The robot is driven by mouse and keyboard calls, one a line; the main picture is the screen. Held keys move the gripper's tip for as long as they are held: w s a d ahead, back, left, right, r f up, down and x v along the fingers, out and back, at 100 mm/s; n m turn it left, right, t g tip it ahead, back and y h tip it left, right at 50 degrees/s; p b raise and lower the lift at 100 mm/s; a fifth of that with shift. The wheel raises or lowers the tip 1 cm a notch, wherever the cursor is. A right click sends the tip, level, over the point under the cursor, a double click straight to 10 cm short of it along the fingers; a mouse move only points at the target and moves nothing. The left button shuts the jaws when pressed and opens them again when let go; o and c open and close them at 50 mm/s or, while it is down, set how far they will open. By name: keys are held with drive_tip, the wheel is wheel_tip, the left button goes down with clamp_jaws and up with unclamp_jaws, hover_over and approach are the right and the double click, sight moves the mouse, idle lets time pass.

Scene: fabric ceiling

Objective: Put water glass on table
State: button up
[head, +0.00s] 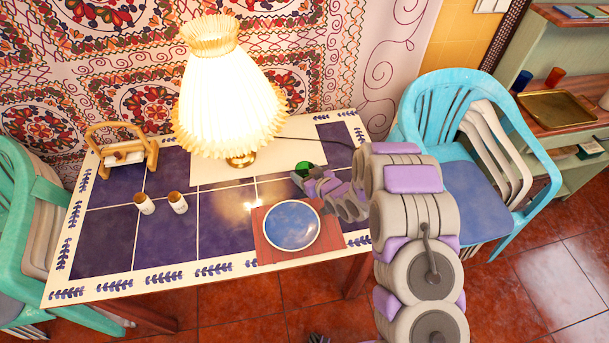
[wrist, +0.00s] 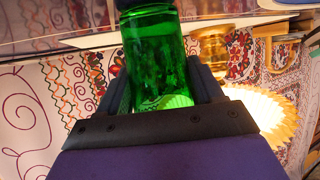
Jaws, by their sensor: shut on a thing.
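The water glass (wrist: 157,60) is green and see-through; it fills the middle of the wrist view between the two dark fingers. My gripper (wrist: 160,85) is shut on it. In the head view my gripper (head: 303,178) is over the right part of the tiled table (head: 135,240), behind the plate, and only a small green bit of the glass (head: 304,168) shows. I cannot tell whether the glass touches the tabletop. The table has dark blue tiles and a white border with blue leaves.
A lit lamp (head: 228,95) stands at the table's back. A blue plate (head: 291,225) lies on a red-brown mat (head: 270,255) at the front. Two small shakers (head: 178,202) and a wooden napkin holder (head: 122,150) stand left. Chairs flank the table. The front left tiles are clear.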

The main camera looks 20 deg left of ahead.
drive_tip(key=shift+d+f, duration=0.1)
drive_tip(key=shift+d, duration=0.1)
drive_tip(key=shift+a, duration=0.1)
drive_tip(key=o, duration=1.1)
drive_tip(key=shift+a+f, duration=0.15)
drive_tip(key=shift+s+d+r, duration=0.2)
drive_tip(key=shift+d+r, duration=0.1)
drive_tip(key=shift+d, duration=0.1)
drive_tip(key=p+v, duration=0.2)
drive_tip(key=v, duration=0.9)
drive_tip(key=shift+s, duration=0.2)
drive_tip(key=shift+w+d, duration=0.1)
